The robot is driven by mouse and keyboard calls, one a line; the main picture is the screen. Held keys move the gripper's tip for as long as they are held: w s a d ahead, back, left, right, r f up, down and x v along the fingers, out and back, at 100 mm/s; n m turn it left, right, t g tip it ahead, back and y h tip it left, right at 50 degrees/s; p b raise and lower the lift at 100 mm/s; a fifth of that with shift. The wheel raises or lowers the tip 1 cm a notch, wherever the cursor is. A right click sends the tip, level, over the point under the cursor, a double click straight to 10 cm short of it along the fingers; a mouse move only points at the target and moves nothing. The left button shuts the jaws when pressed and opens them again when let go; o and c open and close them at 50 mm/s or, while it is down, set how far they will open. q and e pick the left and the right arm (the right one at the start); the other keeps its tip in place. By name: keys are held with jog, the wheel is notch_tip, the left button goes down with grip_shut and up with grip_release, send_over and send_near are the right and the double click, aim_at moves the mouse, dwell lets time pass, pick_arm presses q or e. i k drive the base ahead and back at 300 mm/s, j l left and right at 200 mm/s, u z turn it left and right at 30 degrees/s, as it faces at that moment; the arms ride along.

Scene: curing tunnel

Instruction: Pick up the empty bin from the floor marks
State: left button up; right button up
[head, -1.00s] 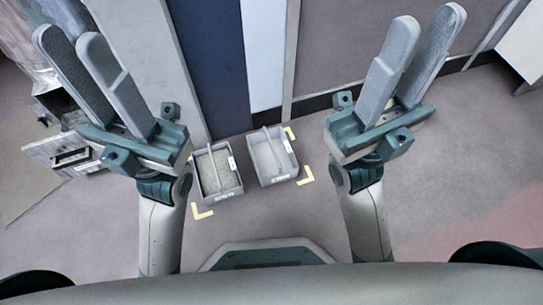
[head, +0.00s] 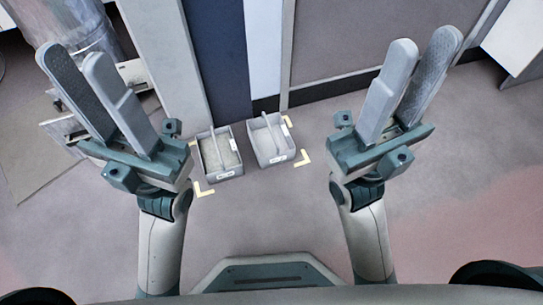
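Two grey bins with handles stand side by side on the floor, between yellow corner marks (head: 204,190). The left bin (head: 220,176) holds a pale, grainy fill. The right bin (head: 272,160) looks smooth and empty inside, with a handle bar across it and a small white label on its front. My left gripper (head: 72,58) is raised to the left of the bins, its two fingers apart with nothing between them. My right gripper (head: 424,48) is raised to the right of the bins, also with its fingers apart and empty. Neither touches a bin.
A wall with grey, dark blue and white panels (head: 263,55) rises right behind the bins. Equipment with a large cylinder (head: 68,25) stands at the upper left. A white cabinet (head: 515,45) is at the upper right. The floor in front and to the right is clear.

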aim_at(272, 141)
jog(key=k, duration=0.2)
jog(key=u, duration=2.95)
jog(key=k+l, duration=0.2)
jog(key=l, duration=0.35)
jog(key=k+l, duration=0.25)
jog(key=l, duration=0.25)
jog(key=k+l, duration=0.2)
jog(key=l, duration=0.35)
jog(key=k+l, duration=0.25)
jog(key=l, duration=0.25)
jog(key=k+l, duration=0.2)
jog(key=l, duration=0.35)
jog(key=k+l, duration=0.25)
jog(key=l, duration=0.25)
jog(key=k+l, duration=0.2)
jog(key=l, duration=0.35)
jog(key=k+l, duration=0.25)
jog(key=l, duration=0.25)
